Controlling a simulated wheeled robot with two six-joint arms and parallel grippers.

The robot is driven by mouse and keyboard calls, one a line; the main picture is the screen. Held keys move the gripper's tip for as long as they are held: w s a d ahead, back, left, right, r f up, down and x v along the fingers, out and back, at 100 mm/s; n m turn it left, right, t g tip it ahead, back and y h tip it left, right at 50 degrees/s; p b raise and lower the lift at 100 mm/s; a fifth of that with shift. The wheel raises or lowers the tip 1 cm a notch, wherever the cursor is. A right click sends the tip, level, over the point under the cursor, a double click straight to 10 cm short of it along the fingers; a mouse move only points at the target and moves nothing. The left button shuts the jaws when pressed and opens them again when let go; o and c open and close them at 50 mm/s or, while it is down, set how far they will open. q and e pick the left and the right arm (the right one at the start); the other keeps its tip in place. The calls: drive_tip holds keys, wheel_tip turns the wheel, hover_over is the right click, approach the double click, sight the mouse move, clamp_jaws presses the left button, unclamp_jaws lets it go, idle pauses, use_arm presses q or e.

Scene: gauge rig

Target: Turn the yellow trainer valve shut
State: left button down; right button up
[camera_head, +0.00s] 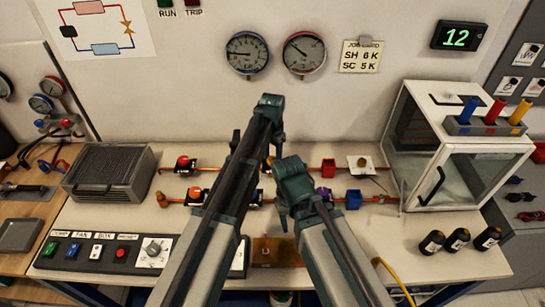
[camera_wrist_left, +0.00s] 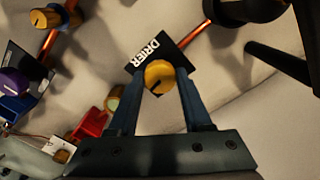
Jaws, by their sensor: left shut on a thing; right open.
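In the left wrist view a round yellow valve knob (camera_wrist_left: 159,76) with a dark pointer line sits by a black plate lettered DRIER (camera_wrist_left: 150,50). My left gripper (camera_wrist_left: 160,82) has its two blue fingers on either side of the knob and is shut on it. In the head view the left gripper (camera_head: 268,160) reaches down to the pipe line, and my arm hides most of the knob there. The pointer line runs diagonally across the knob. My right gripper (camera_head: 284,222) is open and empty, lower and a little to the right.
A second orange-yellow knob (camera_wrist_left: 46,18) and a purple knob (camera_wrist_left: 14,82) stand near the pipes. A red box (camera_head: 328,165) and blue box (camera_head: 353,200) lie right of my arms. A glass cabinet (camera_head: 455,170) stands at right, a dark grille unit (camera_head: 110,172) at left.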

sight(272, 159)
use_arm(q)
drive_tip(key=shift+m, duration=0.9)
drive_tip(key=shift+c, duration=1.6)
unclamp_jaws()
wheel_tip(272, 159, up, 14)
drive_tip(key=p, duration=1.3)
drive_tip(key=shift+p, duration=0.4)
use_arm(e)
wheel_tip(272, 159, up, 14)
use_arm(q)
drive_tip(key=shift+f, duration=0.15)
use_arm(e)
drive_tip(key=shift+f, duration=0.1)
